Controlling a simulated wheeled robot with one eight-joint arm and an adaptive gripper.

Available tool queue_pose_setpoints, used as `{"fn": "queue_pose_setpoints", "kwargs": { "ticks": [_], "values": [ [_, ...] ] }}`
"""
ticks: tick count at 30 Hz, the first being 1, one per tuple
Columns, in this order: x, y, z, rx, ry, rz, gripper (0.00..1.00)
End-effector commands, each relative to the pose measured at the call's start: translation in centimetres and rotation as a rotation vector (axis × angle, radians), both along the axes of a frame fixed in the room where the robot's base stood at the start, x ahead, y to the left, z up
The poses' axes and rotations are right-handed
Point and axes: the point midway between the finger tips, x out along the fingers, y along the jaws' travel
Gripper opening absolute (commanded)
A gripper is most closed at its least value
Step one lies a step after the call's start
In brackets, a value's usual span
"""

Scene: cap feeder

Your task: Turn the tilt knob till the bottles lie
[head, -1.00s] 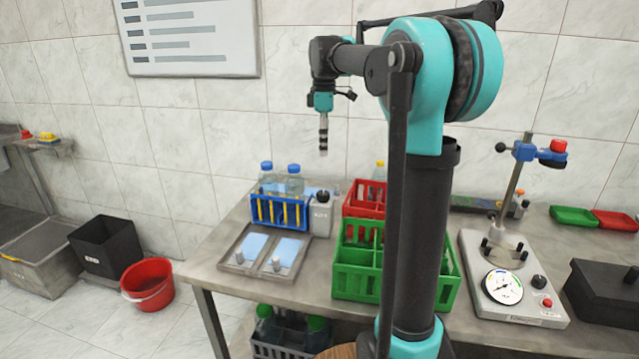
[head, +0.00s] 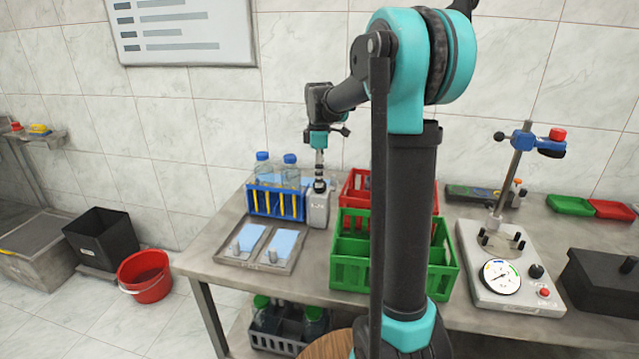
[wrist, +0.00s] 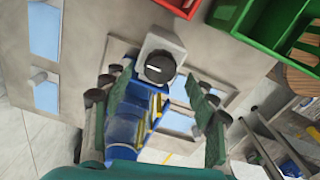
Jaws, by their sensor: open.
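The tilt knob (wrist: 160,67) is dark and round with a pale line across its face. It sits on top of a small grey box (head: 317,209) beside a blue rack (head: 276,203). Two clear bottles with blue caps (head: 290,172) stand upright, or nearly so, in the rack. My gripper (head: 320,184) points straight down just above the knob. In the wrist view my gripper (wrist: 160,85) is open, with its fingers apart to either side of the knob. I cannot tell whether either finger touches it; in the head view the gripper covers most of the knob.
A metal tray (head: 228,255) with light blue pads lies in front of the rack. A green crate (head: 358,282) and a red crate (head: 352,187) stand close on the right. A gauge stand (head: 520,290) is farther right. The wall is behind.

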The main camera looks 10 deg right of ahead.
Motion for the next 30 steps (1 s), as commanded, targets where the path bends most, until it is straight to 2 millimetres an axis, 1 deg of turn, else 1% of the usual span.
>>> {"fn": "queue_pose_setpoints", "kwargs": {
  "ticks": [1, 3, 7, 11, 17, 18, 30],
  "values": [
    [0.0, 0.0, -0.8, 0.0, 0.0, 0.0, 0.58],
    [0.0, 0.0, -1.7, 0.0, 0.0, 0.0, 0.58],
    [0.0, 0.0, -2.7, 0.0, 0.0, 0.0, 0.58],
    [0.0, 0.0, -3.0, 0.0, 0.0, 0.0, 0.58],
    [0.0, 0.0, -3.1, 0.0, 0.0, 0.0, 0.58],
    [0.0, 0.0, -3.1, 0.0, 0.0, 0.0, 0.57],
    [0.0, 0.0, -3.0, 0.0, 0.0, 0.0, 0.08]
  ]
}}
